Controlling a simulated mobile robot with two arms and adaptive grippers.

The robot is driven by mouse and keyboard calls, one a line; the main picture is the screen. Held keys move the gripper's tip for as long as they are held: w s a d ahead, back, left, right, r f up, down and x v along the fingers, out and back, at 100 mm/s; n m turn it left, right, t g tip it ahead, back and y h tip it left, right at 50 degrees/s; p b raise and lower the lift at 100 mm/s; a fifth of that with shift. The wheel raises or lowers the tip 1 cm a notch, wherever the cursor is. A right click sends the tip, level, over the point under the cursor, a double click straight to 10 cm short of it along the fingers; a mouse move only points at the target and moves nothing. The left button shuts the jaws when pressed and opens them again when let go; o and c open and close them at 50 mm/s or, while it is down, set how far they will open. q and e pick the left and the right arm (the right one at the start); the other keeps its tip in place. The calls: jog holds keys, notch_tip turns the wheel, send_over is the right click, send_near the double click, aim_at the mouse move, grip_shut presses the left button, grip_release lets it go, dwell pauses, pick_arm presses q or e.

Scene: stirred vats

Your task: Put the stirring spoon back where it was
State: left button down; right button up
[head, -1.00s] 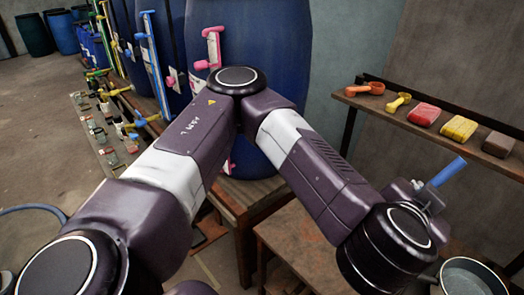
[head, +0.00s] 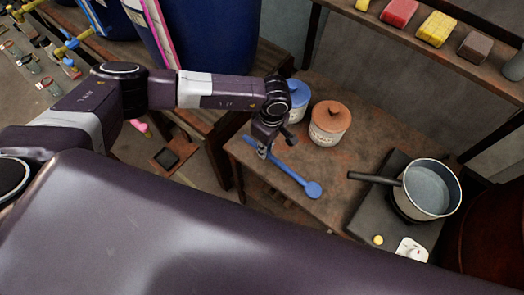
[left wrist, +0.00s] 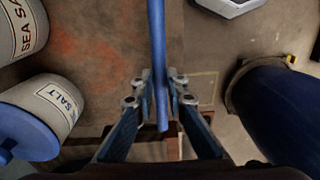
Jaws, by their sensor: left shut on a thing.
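My left gripper (head: 262,152) is shut on the handle of the blue stirring spoon (head: 290,172), near its end. In the head view the spoon slants over the wooden table (head: 255,170), its round bowl towards the lower right. I cannot tell whether the spoon touches the tabletop. In the left wrist view the blue handle (left wrist: 157,40) runs between the two fingertips (left wrist: 158,88), and its bowl is out of the picture. My right gripper is not in view.
A blue-lidded jar (head: 298,98) and a brown-lidded jar (head: 329,124) stand beside the gripper. A pot (head: 428,188) sits on a hot plate (head: 362,217) to the right. A shelf (head: 400,48) with coloured blocks is behind. Blue vats (head: 205,40) stand at the back left.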

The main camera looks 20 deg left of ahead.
aim_at(262, 166)
pick_arm(q)
jog(key=shift+s+a+f+n+h, duration=0.2)
jog(key=shift+s+f+n, duration=0.2)
jog(key=shift+f, duration=0.25)
jog(key=shift+s+a+f+n+h, duration=0.1)
jog(key=shift+s+f+n+h, duration=0.1)
jog(key=shift+s+f+n, duration=0.3)
jog(key=shift+w+f, duration=0.15)
jog(key=shift+f, duration=0.1)
jog(key=shift+f+b, duration=0.55)
jog(key=shift+f, duration=0.05)
jog(key=shift+f+b, duration=0.65)
jog(key=shift+f, duration=0.4)
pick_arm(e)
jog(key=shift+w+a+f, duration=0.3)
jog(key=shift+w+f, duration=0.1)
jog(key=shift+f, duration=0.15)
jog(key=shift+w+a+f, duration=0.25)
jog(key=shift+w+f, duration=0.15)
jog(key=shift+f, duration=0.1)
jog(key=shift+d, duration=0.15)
pick_arm(q)
jog(key=shift+f+b, duration=0.35)
jog(key=shift+b, duration=0.1)
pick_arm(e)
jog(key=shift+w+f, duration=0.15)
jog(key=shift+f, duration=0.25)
